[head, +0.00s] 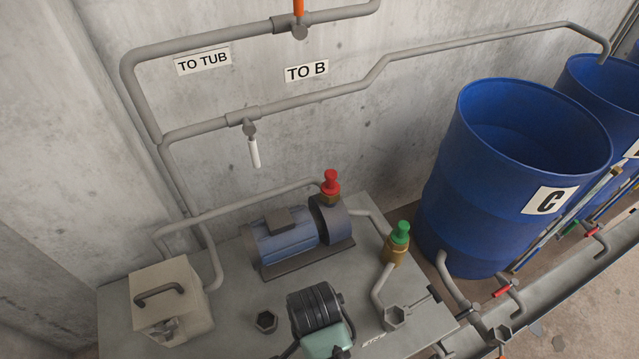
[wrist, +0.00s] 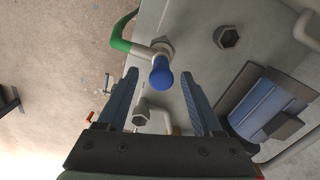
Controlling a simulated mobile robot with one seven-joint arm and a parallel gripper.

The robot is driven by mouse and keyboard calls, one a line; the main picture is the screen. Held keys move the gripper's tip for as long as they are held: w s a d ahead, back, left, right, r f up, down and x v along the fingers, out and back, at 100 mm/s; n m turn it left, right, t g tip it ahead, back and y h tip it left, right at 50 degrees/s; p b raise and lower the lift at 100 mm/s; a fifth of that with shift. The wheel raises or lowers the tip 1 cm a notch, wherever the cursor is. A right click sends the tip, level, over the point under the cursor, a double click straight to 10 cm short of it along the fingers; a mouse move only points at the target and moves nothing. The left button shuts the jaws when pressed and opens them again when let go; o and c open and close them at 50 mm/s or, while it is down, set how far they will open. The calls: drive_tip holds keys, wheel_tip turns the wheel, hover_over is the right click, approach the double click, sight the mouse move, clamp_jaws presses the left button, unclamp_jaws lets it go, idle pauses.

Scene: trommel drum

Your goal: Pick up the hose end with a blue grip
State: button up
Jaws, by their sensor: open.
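The hose end's blue grip (wrist: 161,76) shows in the wrist view as a rounded blue knob, joined to a pale bent hose or pipe (wrist: 142,49) beside a hexagonal fitting (wrist: 164,47). My gripper (wrist: 158,79) is open, with one finger to each side of the blue grip in the picture. Neither finger visibly touches it, and I cannot tell how far below the fingertips it lies. In the head view my arm covers part of the bench front, and the blue grip does not show there.
A blue pump (head: 285,237) stands behind my arm on the grey bench (head: 235,310). A red knob (head: 331,182), green knob (head: 400,233) and beige box (head: 170,300) stand around it. Another hex fitting (wrist: 227,36) and a green sleeve (wrist: 121,36) lie near the blue grip. Blue drum C (head: 470,190) is right.

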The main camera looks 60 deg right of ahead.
drive_tip(key=shift+d+f+p, duration=0.2)
drive_tip(key=shift+f+p, duration=0.1)
drive_tip(key=shift+f, duration=1)
drive_tip(key=shift+d+f+p, duration=0.15)
drive_tip(key=shift+f+p, duration=0.1)
drive_tip(key=shift+f, duration=1.05)
clamp_jaws()
